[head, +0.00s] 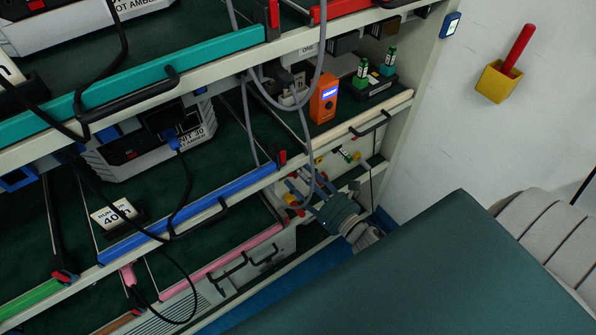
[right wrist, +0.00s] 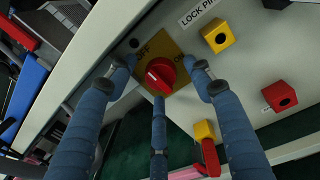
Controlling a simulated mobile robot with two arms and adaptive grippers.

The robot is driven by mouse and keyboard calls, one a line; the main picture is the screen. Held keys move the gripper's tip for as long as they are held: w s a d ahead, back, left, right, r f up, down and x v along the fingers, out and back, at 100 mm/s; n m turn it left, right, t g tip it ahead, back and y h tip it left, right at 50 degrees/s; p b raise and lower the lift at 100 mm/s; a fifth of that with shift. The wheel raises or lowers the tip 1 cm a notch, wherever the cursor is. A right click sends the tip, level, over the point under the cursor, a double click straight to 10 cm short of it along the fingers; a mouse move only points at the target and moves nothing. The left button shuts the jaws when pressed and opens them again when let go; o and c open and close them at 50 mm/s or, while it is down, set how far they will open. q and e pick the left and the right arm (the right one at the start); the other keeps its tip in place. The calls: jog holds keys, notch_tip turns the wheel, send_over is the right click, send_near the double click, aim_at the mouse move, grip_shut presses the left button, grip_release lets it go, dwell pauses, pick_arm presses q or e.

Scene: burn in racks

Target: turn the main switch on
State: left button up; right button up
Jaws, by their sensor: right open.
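The main switch is a red rotary knob (right wrist: 160,75) on a yellow plate (right wrist: 180,92) marked OFF and ON, in the right wrist view. A white mark shows on the knob's left side, nearer the OFF label. My right gripper (right wrist: 163,80) is open, its three blue fingers spread around the knob, two above on either side and one below. I cannot tell if any finger touches it. In the head view my right gripper (head: 312,196) reaches the low panel at the rack's right end and partly hides it. My left gripper is not in view.
Above the panel, an orange meter (head: 323,98) stands on a shelf. Grey cables (head: 305,130) hang close to my right gripper.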

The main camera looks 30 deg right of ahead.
jog(key=shift+w, duration=0.35)
jog(key=c, duration=1.1)
jog(key=shift+c, duration=0.2)
